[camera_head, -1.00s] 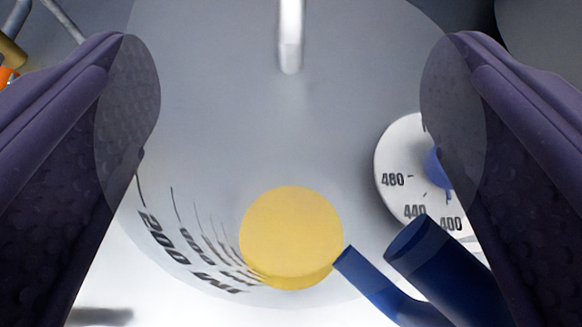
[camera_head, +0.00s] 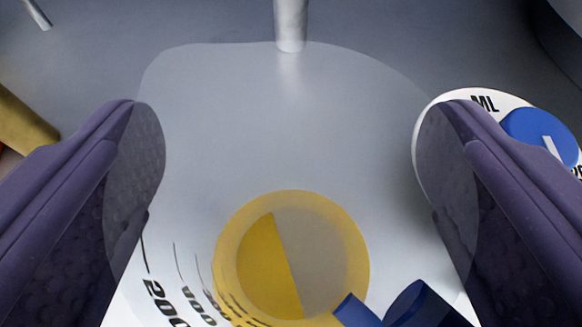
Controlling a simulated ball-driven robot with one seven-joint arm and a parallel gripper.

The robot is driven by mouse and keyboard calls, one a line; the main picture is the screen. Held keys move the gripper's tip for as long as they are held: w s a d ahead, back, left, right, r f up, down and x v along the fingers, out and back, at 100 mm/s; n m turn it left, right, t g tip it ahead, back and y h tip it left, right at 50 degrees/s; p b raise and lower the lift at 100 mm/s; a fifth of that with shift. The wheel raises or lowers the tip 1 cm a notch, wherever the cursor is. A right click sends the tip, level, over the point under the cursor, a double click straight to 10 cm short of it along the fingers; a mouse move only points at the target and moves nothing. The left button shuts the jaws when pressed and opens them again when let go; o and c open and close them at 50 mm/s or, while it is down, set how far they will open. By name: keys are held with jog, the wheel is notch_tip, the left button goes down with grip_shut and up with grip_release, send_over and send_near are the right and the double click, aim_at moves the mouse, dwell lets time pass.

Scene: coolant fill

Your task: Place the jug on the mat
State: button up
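The jug (camera_head: 285,130) is a clear, wide vessel with black volume marks, "200" among them, on its lower left wall. It fills the middle of the head view, seen from above. A yellow round area (camera_head: 228,255) shows low in it; inside it is a circle split into a yellow left part and a grey right part. Whether that is liquid or something seen through the base, I cannot tell. My gripper (camera_head: 292,125) has its purple fingers on opposite sides of the jug, pressed to its walls. No mat can be made out for sure.
Dark blue tube-like parts (camera_head: 420,308) are at the lower right. A grey rod (camera_head: 290,25) is at the top, a brass-coloured part (camera_head: 22,120) at the left.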

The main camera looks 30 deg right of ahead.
jog(key=shift+o, duration=0.9)
jog(key=shift+r, duration=0.15)
jog(key=p+v, duration=0.6)
jog(key=v, duration=0.6)
